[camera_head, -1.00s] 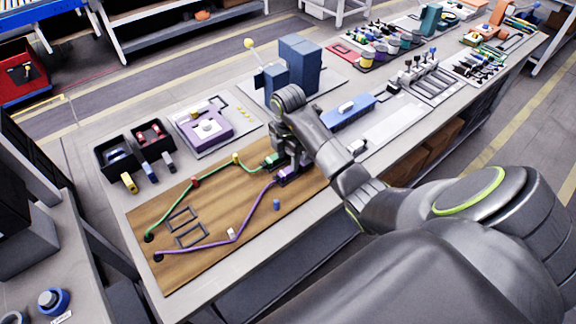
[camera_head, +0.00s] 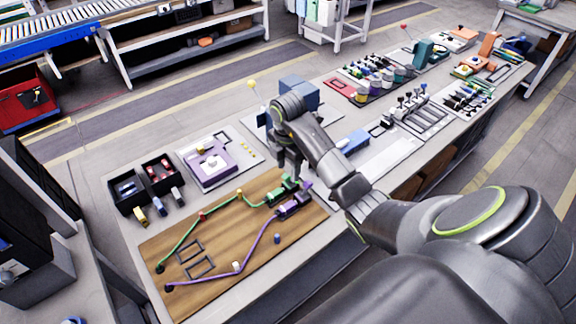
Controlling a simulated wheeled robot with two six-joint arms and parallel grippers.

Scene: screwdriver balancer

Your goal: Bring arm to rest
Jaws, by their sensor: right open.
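My right arm comes in from the lower right and reaches over the workbench. Its gripper (camera_head: 290,172) points down and is open, just behind the wooden board (camera_head: 215,250) in the picture. Nothing shows between its fingers. On the board lie a green connector (camera_head: 284,191) and a purple connector (camera_head: 295,206), each at the end of a cable of its own colour. The fingertips appear close to the green connector; I cannot tell their height above it. My left gripper is out of the picture.
Blue blocks (camera_head: 300,92) stand behind my wrist, partly hidden by it. A purple fixture (camera_head: 212,168) and two black bins (camera_head: 128,187) are to the left. Tool racks (camera_head: 412,108) and coloured parts fill the bench's far right. A small blue peg (camera_head: 277,238) stands on the board.

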